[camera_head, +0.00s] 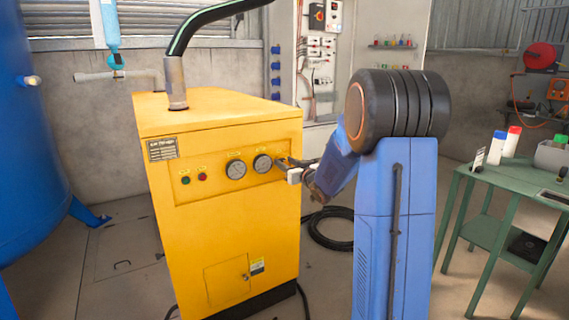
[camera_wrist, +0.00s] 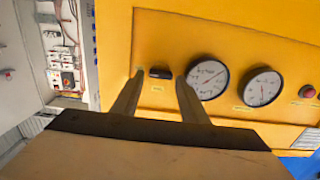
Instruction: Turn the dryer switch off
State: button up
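The yellow dryer (camera_head: 225,225) stands in the middle of the head view, its control panel facing me. The dryer switch (camera_wrist: 160,73) is a small black knob on this panel, lying about horizontal in the wrist view. My gripper (camera_wrist: 160,80) is open, one fingertip on each side of the switch; I cannot tell whether they touch it or how far off the panel they are. In the head view my gripper (camera_head: 283,164) is at the panel's right end and hides the switch. The wrist view appears upside down.
Two round gauges (camera_head: 249,166) and small red and green buttons (camera_head: 194,178) sit beside the switch. A black hose (camera_head: 215,15) rises from the dryer top. A blue tank (camera_head: 30,150) stands left, a green table (camera_head: 510,180) right. A black hose coil (camera_head: 332,229) lies on the floor.

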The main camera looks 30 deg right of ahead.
jog(key=shift+w, duration=0.6)
jog(key=c, duration=0.8)
jog(key=shift+o, duration=0.2)
